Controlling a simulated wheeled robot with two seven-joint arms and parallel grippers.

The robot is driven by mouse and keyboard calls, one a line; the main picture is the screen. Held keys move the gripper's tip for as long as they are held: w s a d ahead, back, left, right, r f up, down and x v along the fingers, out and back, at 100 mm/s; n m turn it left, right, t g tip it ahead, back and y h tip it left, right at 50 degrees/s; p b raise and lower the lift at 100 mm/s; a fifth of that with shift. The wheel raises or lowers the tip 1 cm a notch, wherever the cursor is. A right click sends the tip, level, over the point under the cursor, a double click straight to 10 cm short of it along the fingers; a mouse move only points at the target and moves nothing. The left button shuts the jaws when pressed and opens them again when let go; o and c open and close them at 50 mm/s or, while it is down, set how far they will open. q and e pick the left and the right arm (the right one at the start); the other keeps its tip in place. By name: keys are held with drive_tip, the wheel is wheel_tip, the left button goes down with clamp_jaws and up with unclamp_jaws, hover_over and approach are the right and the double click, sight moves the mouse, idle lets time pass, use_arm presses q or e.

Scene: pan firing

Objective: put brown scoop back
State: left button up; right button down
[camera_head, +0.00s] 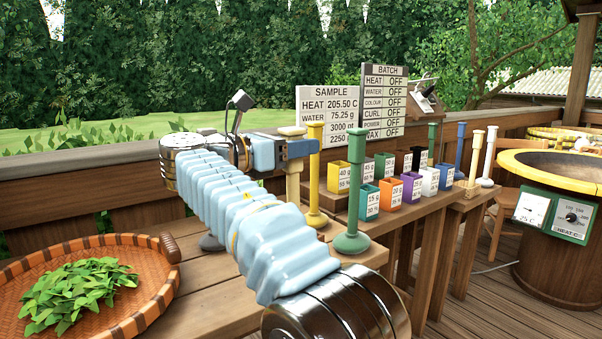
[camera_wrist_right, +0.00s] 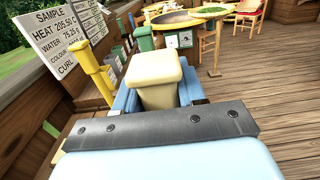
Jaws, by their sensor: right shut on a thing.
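My right gripper (camera_head: 298,149) is shut on a tan, brown-looking scoop (camera_head: 292,175), held upright with its flat top above the fingers. In the right wrist view the scoop's pale tan block top (camera_wrist_right: 160,84) sits between the blue fingers (camera_wrist_right: 160,98). A yellow scoop (camera_head: 315,170) stands just right of it, and a green scoop (camera_head: 350,205) stands nearer on the bench corner. My left gripper is not in view.
Several coloured, labelled boxes (camera_head: 411,188) stand in rows to the right, with more upright scoops (camera_head: 490,155) beyond. A woven tray (camera_head: 145,315) with green leaves is at left. Two signs (camera_head: 327,112) stand behind. A round roasting pan (camera_head: 555,170) is at far right.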

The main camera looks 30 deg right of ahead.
sight(301, 171)
drive_tip(key=shift+w+d+f, duration=0.2)
drive_tip(key=shift+d+f, duration=0.05)
drive_tip(key=shift+f, duration=0.6)
drive_tip(key=shift+w+d+f, duration=0.2)
drive_tip(key=shift+d+f, duration=0.1)
drive_tip(key=shift+f, duration=0.55)
drive_tip(key=shift+w+d+f, duration=0.2)
drive_tip(key=shift+d+f, duration=0.05)
drive_tip(key=shift+f, duration=0.6)
drive_tip(key=c, duration=0.7)
unclamp_jaws()
drive_tip(key=shift+f, duration=0.1)
drive_tip(key=shift+o, duration=0.2)
drive_tip(key=shift+a+f, duration=0.1)
drive_tip(key=s+a, duration=0.1)
drive_tip(key=a, duration=1.2)
drive_tip(key=shift+s+a, duration=0.25)
drive_tip(key=shift+a, duration=0.05)
